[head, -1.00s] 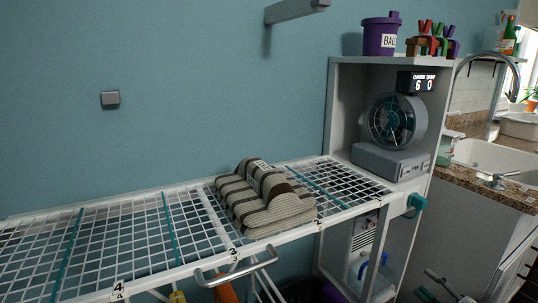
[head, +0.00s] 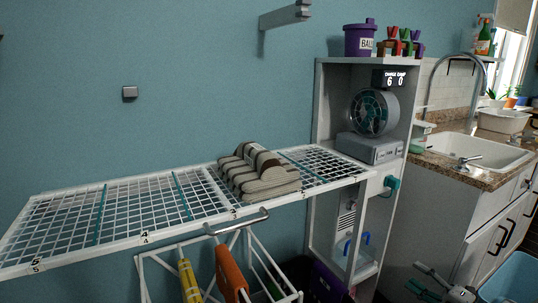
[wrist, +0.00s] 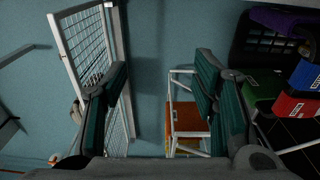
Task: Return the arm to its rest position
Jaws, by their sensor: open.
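My gripper (wrist: 163,68) is open in the wrist view, its two teal-padded fingers wide apart with nothing between them. The white wire drying rack (wrist: 82,40) stands on edge in that turned view, beyond the left finger. An orange item (wrist: 187,118) shows beyond the right finger. In the head view, a grey jointed part at the bottom right edge looks like my arm's end; its jaws are too small to read there. A folded striped grey-brown textile (head: 258,172) lies on the rack (head: 140,205).
A grey cabinet (head: 318,150) with a fan unit (head: 372,125) stands at the rack's right end. A sink counter (head: 460,170) is further right. A hamper frame with yellow (head: 188,282) and orange (head: 230,272) items is below the rack. Coloured bins (wrist: 298,106) show in the wrist view.

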